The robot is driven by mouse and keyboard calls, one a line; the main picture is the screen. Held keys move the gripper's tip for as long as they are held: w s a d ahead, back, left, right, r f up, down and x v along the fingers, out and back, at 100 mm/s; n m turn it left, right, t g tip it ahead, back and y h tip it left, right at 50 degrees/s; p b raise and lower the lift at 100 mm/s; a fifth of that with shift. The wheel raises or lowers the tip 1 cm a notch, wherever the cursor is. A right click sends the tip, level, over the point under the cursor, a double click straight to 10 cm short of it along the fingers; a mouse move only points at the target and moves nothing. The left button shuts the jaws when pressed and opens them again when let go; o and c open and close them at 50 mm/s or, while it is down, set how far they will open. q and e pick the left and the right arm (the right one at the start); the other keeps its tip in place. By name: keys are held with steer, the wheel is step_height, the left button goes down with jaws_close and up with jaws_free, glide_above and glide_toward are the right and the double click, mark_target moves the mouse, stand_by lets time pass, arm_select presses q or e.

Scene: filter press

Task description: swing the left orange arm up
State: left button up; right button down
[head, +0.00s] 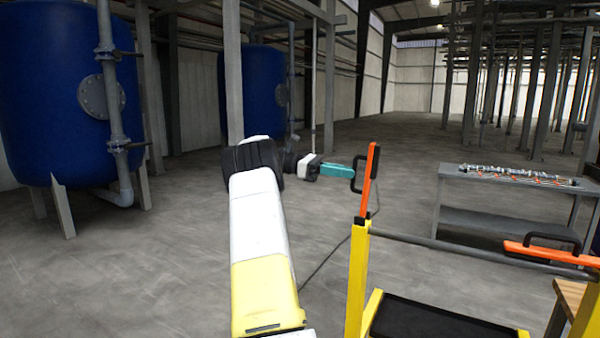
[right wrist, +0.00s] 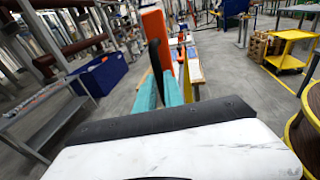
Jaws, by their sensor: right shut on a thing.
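The left orange arm (head: 370,170) stands almost upright on top of the yellow post (head: 357,275), with a black handle (head: 354,176) on its left side. My right gripper (head: 345,171) has teal fingers and is shut on this handle. In the right wrist view the orange arm (right wrist: 155,28) rises beyond the fingers, and the black handle (right wrist: 155,62) runs down between the two teal fingers (right wrist: 158,92). The right orange arm (head: 548,254) lies nearly level at the right, with its own black handle above it. My left gripper is not in view.
A grey bar (head: 460,245) runs right from the yellow post, above a black tray (head: 435,320). A grey bench (head: 500,190) with small parts stands behind. Blue tanks (head: 60,90) stand at the left. The floor between is clear except for a dark cable.

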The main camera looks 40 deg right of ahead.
steer(key=shift+w+a+f+g+h, duration=0.2)
steer(key=shift+w+f+g+h, duration=0.1)
steer(key=shift+w+g, duration=0.25)
steer(key=c, duration=1.5)
jaws_free()
steer(key=shift+o, duration=0.2)
steer(key=v, duration=0.8)
